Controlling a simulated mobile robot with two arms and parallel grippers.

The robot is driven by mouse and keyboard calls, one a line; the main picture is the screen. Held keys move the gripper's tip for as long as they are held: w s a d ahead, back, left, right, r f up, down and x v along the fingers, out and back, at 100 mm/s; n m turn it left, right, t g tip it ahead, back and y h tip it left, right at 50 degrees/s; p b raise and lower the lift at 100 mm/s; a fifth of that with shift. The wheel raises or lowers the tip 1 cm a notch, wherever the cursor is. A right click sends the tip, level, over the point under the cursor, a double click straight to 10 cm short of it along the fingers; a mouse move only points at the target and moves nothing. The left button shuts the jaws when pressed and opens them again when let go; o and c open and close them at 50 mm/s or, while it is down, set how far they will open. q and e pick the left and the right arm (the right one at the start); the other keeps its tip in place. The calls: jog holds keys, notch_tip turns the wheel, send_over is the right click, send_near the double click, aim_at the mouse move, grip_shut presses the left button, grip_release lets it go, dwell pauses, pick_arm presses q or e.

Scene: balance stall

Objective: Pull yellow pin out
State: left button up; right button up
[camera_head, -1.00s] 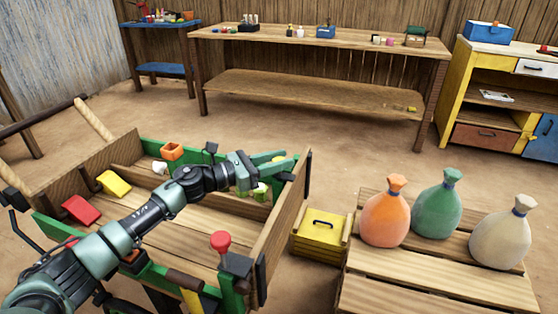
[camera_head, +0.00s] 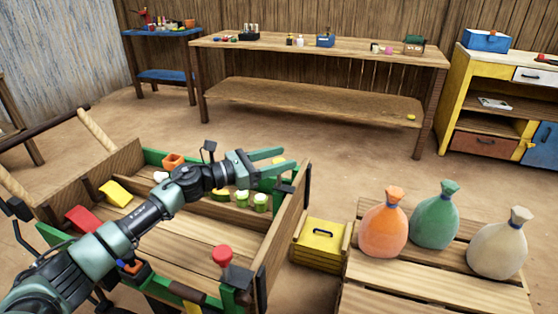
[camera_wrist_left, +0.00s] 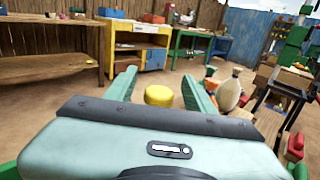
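The yellow pin's round knob (camera_wrist_left: 159,95) shows in the left wrist view between the two fingers of my left gripper (camera_wrist_left: 159,78). The fingers are apart, with a gap on each side of the knob. In the head view my left gripper (camera_head: 286,159) reaches over the far right corner of the wooden cart (camera_head: 205,240). The pin's shaft is hidden there behind the gripper and cart boards. A red-knobbed pin (camera_head: 222,256) stands at the cart's near right corner. My right gripper is out of view.
A yellow crate (camera_head: 322,238) and a pallet (camera_head: 415,285) with orange, green and cream sacks stand at the right. Open floor lies beyond.

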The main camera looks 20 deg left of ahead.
pick_arm(q)
jog(key=shift+f, duration=0.15)
jog(key=shift+s+a, duration=0.15)
jog(key=shift+a, duration=0.05)
jog(key=v, duration=0.7)
jog(key=shift+b, duration=0.45)
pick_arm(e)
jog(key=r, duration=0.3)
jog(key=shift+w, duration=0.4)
pick_arm(q)
jog(key=shift+a, duration=0.1)
